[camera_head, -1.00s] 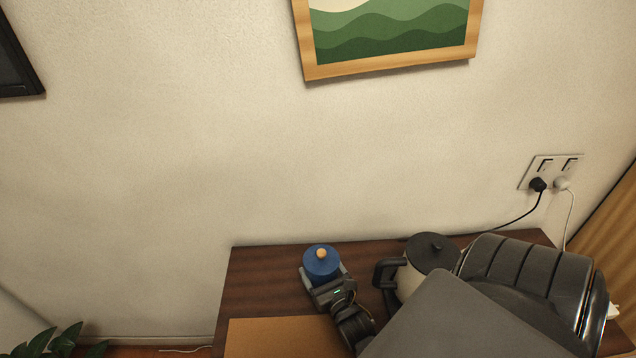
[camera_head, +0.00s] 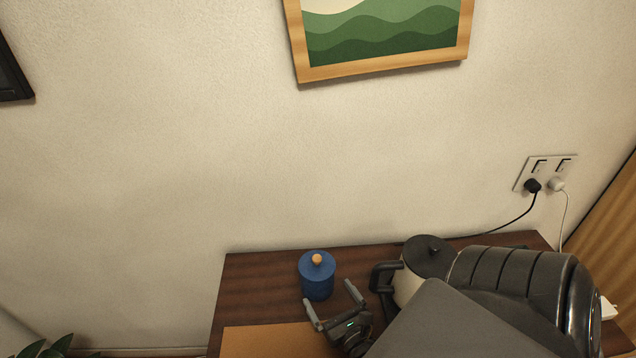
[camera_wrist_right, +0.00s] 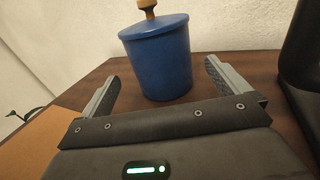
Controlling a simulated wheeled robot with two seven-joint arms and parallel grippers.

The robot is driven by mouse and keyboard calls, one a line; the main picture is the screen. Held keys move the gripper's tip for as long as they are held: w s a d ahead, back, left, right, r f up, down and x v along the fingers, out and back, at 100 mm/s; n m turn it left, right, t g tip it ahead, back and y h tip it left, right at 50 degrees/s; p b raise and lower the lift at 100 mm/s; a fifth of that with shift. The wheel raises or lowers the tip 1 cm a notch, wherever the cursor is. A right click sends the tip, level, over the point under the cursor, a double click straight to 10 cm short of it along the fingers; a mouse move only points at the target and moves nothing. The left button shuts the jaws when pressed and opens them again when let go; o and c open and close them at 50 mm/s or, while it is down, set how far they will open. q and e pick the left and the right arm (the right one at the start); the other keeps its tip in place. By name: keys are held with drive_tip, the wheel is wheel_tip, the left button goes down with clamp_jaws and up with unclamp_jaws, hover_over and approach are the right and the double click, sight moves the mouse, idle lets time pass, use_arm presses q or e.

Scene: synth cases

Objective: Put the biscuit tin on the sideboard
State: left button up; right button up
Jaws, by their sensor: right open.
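The biscuit tin looks like the blue round tin with a lid and a wooden knob (camera_head: 317,281). It stands upright on the dark wooden sideboard (camera_head: 262,283), near the wall. It also shows in the right wrist view (camera_wrist_right: 158,62), just beyond my fingers. My right gripper (camera_head: 331,302) is open and empty, its two fingers spread and pointing toward the tin, with the tin clear of them. The fingers also show in the right wrist view (camera_wrist_right: 160,90). My left gripper is not in view.
A pale kettle with a black lid and handle (camera_head: 428,257) stands close to the right of my gripper. A tan mat (camera_head: 275,341) lies at the sideboard's front left. Plugged cords (camera_head: 534,187) hang from a wall socket. Free wood lies left of the tin.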

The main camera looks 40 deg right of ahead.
drive_tip(key=v, duration=0.4)
drive_tip(key=shift+s, duration=0.15)
drive_tip(key=shift+r, duration=0.15)
